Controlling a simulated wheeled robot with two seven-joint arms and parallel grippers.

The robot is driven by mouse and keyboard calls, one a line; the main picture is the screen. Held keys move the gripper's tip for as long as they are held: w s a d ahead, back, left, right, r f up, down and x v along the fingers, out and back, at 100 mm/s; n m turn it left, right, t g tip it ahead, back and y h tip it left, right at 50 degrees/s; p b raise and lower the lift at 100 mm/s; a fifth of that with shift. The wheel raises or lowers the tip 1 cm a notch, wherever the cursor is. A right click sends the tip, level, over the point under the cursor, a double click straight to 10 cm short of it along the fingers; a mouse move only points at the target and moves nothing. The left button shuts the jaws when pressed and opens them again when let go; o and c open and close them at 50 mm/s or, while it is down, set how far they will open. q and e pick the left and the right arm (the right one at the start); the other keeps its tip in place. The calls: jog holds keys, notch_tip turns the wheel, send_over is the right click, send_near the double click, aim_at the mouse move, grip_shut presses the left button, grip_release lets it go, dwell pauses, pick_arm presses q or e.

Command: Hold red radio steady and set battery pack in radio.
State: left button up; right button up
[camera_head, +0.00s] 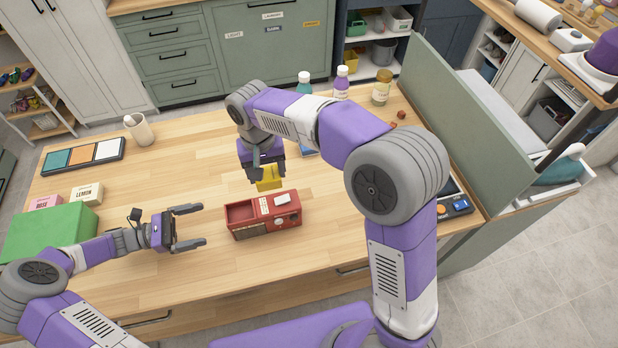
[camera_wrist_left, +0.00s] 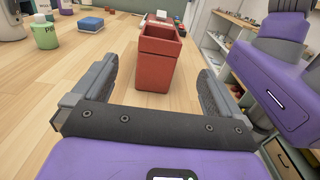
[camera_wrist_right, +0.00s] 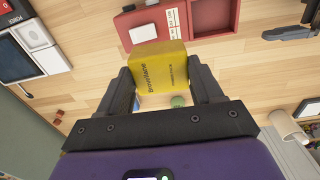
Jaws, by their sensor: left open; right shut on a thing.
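The red radio (camera_head: 263,215) stands on the wooden table, with an open empty bay at its left end. It also shows between my left fingers in the left wrist view (camera_wrist_left: 160,62). My left gripper (camera_head: 196,226) is open and empty, to the left of the radio and apart from it. My right gripper (camera_head: 266,178) is shut on the yellow battery pack (camera_head: 268,184), held behind the radio's back edge in the head view. The right wrist view shows the yellow pack (camera_wrist_right: 160,68) between the fingers, with the radio's bay (camera_wrist_right: 212,15) beyond it.
A green box (camera_head: 50,232) and small cartons (camera_head: 86,194) stand at the left. A colored tray (camera_head: 84,154) and a cup (camera_head: 139,130) are at the back left. Bottles (camera_head: 342,82) stand at the back right, near a green partition (camera_head: 480,110).

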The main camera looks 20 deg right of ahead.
aim_at(228, 217)
pick_arm(q)
jog(key=shift+d, duration=0.35)
jog(key=d, duration=1.1)
jog(key=shift+w+d, duration=0.1)
jog(key=shift+d, duration=0.1)
pick_arm(e)
jog(key=s+a+r, duration=0.2)
jog(key=a+r, duration=0.2)
jog(key=a, duration=0.4)
jog(key=shift+a+r, duration=0.15)
jog(key=shift+a, duration=0.1)
pick_arm(q)
jog(key=c, duration=1.4)
jog(key=shift+c, duration=0.2)
pick_arm(e)
jog(key=shift+s+f, duration=0.1)
jog(key=shift+f, duration=5.1)
